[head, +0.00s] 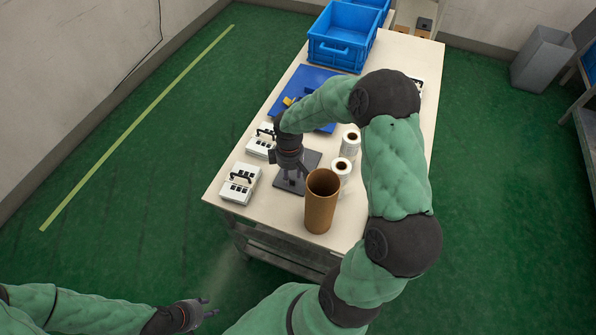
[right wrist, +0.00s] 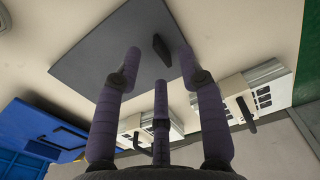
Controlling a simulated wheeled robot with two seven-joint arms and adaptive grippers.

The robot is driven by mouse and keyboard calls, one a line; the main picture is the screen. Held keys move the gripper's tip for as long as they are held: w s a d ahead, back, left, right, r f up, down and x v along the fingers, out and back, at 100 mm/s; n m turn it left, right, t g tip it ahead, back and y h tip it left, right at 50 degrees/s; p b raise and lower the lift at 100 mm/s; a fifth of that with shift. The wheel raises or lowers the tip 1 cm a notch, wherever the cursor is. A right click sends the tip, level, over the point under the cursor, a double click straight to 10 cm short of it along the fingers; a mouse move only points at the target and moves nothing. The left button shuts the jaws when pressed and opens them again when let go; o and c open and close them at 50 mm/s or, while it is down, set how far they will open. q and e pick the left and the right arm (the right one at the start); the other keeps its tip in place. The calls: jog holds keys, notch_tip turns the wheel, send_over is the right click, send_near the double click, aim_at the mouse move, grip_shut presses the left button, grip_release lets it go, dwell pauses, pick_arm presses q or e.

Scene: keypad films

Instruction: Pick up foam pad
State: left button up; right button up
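A dark grey square pad (head: 311,160) lies flat on the table. It also shows in the right wrist view (right wrist: 98,55), with a small thin black block (right wrist: 161,48) on it. I cannot tell which of these two is the foam pad. My right gripper (head: 292,181) points down over the grey pad. In the right wrist view its fingers (right wrist: 160,68) are spread, with nothing between them; the black block shows beyond the tips. Contact with the pad cannot be told. My left gripper (head: 208,306) is off the table at the lower left, its fingers apart and empty.
Two white keypad boxes (head: 240,183) with black handles stand left of the pad. A brown tube (head: 321,201) and white film rolls (head: 350,142) stand to its right. A blue board (head: 305,78) and blue crate (head: 341,36) are farther back.

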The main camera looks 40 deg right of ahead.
notch_tip(320, 180, down, 3)
jog(key=shift+r+b, duration=0.15)
jog(key=shift+b, duration=0.2)
jog(key=shift+r, duration=0.1)
grip_shut()
